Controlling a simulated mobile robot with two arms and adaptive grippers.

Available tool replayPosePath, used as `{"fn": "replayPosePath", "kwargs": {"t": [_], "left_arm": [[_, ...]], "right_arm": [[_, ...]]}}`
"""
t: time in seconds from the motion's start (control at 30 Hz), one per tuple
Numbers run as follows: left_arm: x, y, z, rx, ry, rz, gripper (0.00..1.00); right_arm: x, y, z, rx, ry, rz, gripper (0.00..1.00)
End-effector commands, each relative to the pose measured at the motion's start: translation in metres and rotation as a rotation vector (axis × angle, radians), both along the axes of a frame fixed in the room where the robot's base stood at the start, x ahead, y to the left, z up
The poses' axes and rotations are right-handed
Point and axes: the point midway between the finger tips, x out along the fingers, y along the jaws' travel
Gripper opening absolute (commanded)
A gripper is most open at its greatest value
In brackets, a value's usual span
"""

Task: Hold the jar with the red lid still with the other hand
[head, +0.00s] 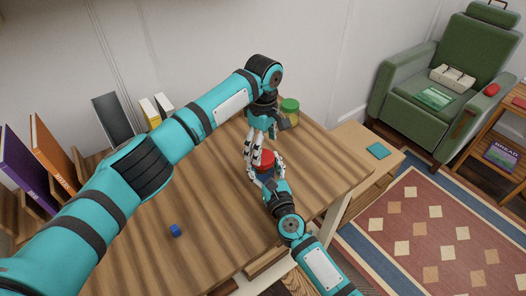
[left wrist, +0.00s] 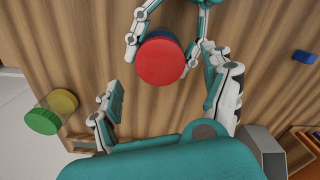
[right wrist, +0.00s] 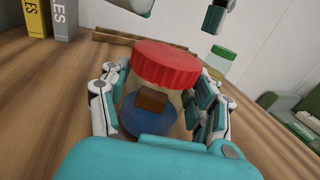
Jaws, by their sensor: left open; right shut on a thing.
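The jar with the red lid (head: 265,158) stands upright on the wooden table. The right wrist view shows its ribbed red lid (right wrist: 166,65), clear wall, blue contents (right wrist: 148,118) and a brown patch. My right gripper (head: 264,172) is shut around the jar's body, fingers on both sides below the lid. My left gripper (head: 258,160) is open and points down above the jar. In the left wrist view, the red lid (left wrist: 160,62) lies ahead of the open left fingers (left wrist: 170,103), apart from them. The head view partly hides the jar behind fingers.
A green-lidded jar (head: 290,106) with yellowish contents stands behind the grippers. A small blue cube (head: 175,230) lies on the front left of the table (head: 215,215). Books and binders (head: 50,160) stand at the left. The table between cube and jar is clear.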

Motion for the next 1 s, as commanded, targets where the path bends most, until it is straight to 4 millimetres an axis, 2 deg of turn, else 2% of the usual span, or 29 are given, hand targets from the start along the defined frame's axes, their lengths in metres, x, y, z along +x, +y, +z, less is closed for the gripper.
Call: {"fn": "replayPosePath", "kwargs": {"t": [0.1, 0.4, 0.63, 1.0], "left_arm": [[0.0, 0.0, 0.006, 0.0, 0.0, 0.0, 0.82], [0.0, 0.0, 0.008, 0.0, 0.0, 0.0, 0.8], [0.0, -0.001, 0.04, 0.0, 0.0, 0.0, 0.8], [-0.001, 0.0, 0.037, 0.002, 0.002, 0.0, 0.8]], "right_arm": [[0.0, 0.0, 0.0, 0.001, 0.001, 0.0, 0.0], [0.0, 0.0, 0.0, 0.001, 0.001, 0.0, 0.0], [0.0, 0.0, -0.001, 0.001, 0.001, 0.0, 0.0], [0.0, 0.0, 0.0, 0.001, 0.001, 0.0, 0.0]]}}
